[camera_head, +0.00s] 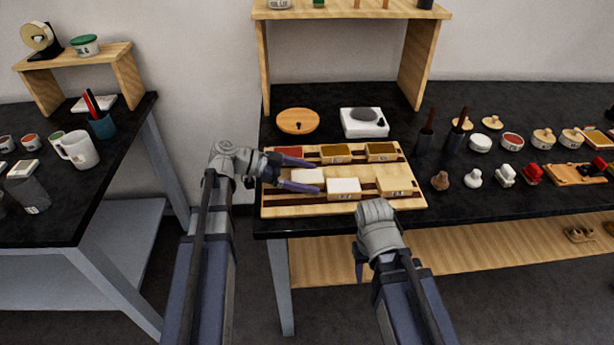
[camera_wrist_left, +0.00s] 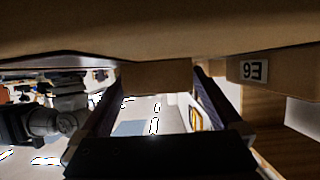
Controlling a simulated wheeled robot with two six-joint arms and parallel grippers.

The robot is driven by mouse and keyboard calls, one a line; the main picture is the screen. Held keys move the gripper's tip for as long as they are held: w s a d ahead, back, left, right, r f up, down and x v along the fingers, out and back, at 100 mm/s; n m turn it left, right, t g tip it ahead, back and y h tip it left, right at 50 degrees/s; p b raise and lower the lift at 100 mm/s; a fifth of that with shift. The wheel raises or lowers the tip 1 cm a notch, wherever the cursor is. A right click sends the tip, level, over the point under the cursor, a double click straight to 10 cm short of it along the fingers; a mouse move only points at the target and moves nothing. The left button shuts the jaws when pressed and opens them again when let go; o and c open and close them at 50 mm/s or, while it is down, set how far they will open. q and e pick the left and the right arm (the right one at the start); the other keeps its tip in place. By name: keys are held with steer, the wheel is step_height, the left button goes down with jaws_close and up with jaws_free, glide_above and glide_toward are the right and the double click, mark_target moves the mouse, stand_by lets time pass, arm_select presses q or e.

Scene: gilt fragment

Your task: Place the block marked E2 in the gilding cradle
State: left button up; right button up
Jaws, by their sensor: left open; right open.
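A wooden tray (camera_head: 275,206) with dark rails holds two rows of blocks. The back row has a red-topped block (camera_head: 288,153) and two brown-topped ones. The front row has a cream block (camera_head: 306,177), a white-topped block (camera_head: 343,187) and a tan one (camera_head: 395,186). Their labels are too small to read, so I cannot tell which is E2 or identify the cradle. My left gripper (camera_head: 314,175) is open around the left end of the tray, near the cream block. In the left wrist view, a block end (camera_wrist_left: 155,76) shows between its fingers. My right gripper (camera_head: 362,262) is open before the tray, partly hidden.
The left wrist view shows an upside-down label (camera_wrist_left: 254,70), apparently E6. Behind the tray are a round wooden board (camera_head: 298,121) and a white device (camera_head: 364,123). Tool cups (camera_head: 425,140), stamps and jars stand right. A wooden shelf (camera_head: 350,14) rises behind.

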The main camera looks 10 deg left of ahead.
mark_target(307, 175)
arm_select(q)
steer(key=shift+a+r, duration=0.15)
steer(key=shift+r, duration=0.2)
steer(key=p+v, duration=0.4)
steer(key=v, duration=0.6)
steer(key=shift+a, duration=0.2)
steer(key=shift+s+a+r+p, duration=0.2)
steer(key=shift+a+p, duration=0.2)
steer(key=shift+a, duration=0.15)
steer(key=w+d+r+g+y+p, duration=0.1)
steer(key=d+y+p, duration=0.1)
steer(key=p, duration=0.3)
steer(key=d+r+y+p, duration=0.1)
steer(key=d+y+p, duration=0.2)
steer(key=p, duration=0.2)
steer(key=w+d+r+g+y+p, duration=0.1)
steer(key=d+y+p, duration=0.1)
steer(key=p, duration=0.3)
steer(key=shift+w+d+r+g+y, duration=0.15)
steer(key=shift+w+r+g+y, duration=0.15)
steer(key=shift+y, duration=0.5)
steer(key=shift+w+f, duration=0.1)
steer(key=b+x, duration=0.2)
steer(key=shift+f, duration=0.3)
steer(key=shift+d, duration=0.1)
steer(key=shift+f, duration=0.1)
